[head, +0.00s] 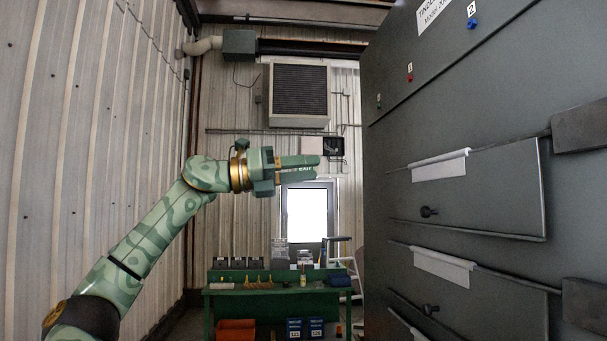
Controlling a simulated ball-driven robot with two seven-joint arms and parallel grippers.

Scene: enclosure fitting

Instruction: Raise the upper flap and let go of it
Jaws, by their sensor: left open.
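The upper flap (490,190) is a dark grey panel on the face of the large grey cabinet (400,100) at the right. It hangs down from its top edge, with a white strip (440,165) along that edge and a small black knob (429,211) near its lower left. Whether it stands slightly off the cabinet face, I cannot tell. My left gripper (314,161) is open and empty, in the air left of the cabinet, apart from the flap and higher than its knob in the picture. My right gripper is out of view.
A similar lower flap (500,305) with its own knob (430,309) hangs below. Dark blocks (582,127) stick out at the cabinet's right. A green workbench (235,302) with small items stands at the back, beside a stepladder (341,255). Air between my arm and the cabinet is clear.

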